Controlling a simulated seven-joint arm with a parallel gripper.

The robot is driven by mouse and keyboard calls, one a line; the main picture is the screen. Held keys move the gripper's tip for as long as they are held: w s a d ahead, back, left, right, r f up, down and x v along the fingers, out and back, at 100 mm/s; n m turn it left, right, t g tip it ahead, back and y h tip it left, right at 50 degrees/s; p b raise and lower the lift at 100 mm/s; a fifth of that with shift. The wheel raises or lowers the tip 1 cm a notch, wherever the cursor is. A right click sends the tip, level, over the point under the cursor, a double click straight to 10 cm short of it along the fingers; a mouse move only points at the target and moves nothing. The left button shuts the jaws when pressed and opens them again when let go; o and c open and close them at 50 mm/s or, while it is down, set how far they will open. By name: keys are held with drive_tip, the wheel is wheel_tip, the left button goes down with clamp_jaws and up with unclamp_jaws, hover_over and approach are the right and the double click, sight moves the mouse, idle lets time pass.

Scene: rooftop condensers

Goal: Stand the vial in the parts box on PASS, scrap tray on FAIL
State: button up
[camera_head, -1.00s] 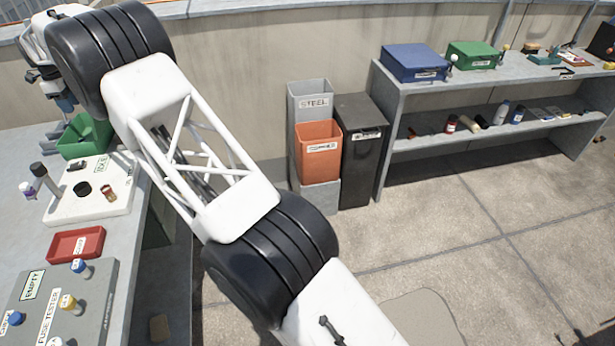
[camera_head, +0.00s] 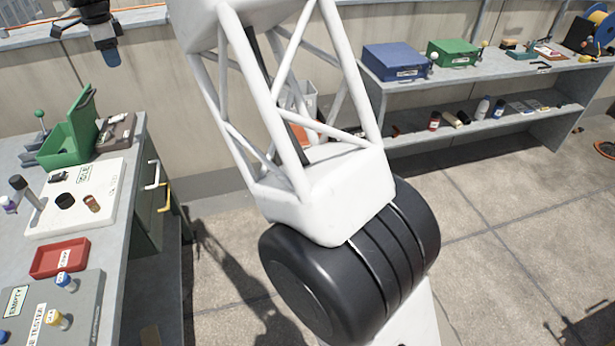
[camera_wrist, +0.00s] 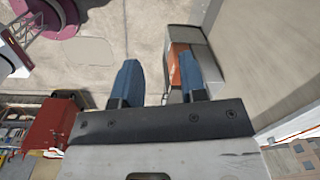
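A small brown vial (camera_head: 92,203) with a pale label is on the white tester (camera_head: 110,215), beside a dark round socket (camera_head: 65,201). The tester's display label appears to read IDLE. An open green box (camera_head: 58,158), probably the parts box, stands behind the tester with its lid up; its inside is hard to see. The red scrap tray (camera_head: 84,262) lies in front of the tester and looks empty. My gripper (camera_head: 113,62) is high above and beyond the green box. In the wrist view my gripper (camera_wrist: 168,75) has its two blue fingers apart with nothing between them.
A grey fuse tester (camera_head: 85,300) with blue- and yellow-topped pieces fills the near bench. A purple-labelled bottle (camera_head: 8,204) and a dark-topped post stand at the tester's left. A brown case (camera_head: 116,130) is right of the green box. Shelves and bins stand across the floor.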

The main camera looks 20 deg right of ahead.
drive_tip(key=s+d+r+n+t, duration=0.1)
drive_tip(key=s+d+r+n, duration=0.25)
drive_tip(key=s+d, duration=1)
drive_tip(key=s+d+r+n, duration=0.35)
drive_tip(key=s+d, duration=0.75)
drive_tip(key=d, duration=0.5)
drive_tip(key=s+d+f+n, duration=0.2)
drive_tip(key=s+d+f, duration=0.2)
drive_tip(key=s, duration=0.6)
drive_tip(key=s+d+f+n, duration=0.2)
drive_tip(key=s+d+f, duration=0.2)
drive_tip(key=s, duration=0.7)
drive_tip(key=s+d+f+n, duration=0.3)
drive_tip(key=s+d, duration=0.3)
drive_tip(key=s, duration=0.5)
drive_tip(key=shift+d+f+t+h, duration=0.3)
drive_tip(key=shift+d+f+t, duration=0.1)
drive_tip(key=shift+f, duration=0.45)
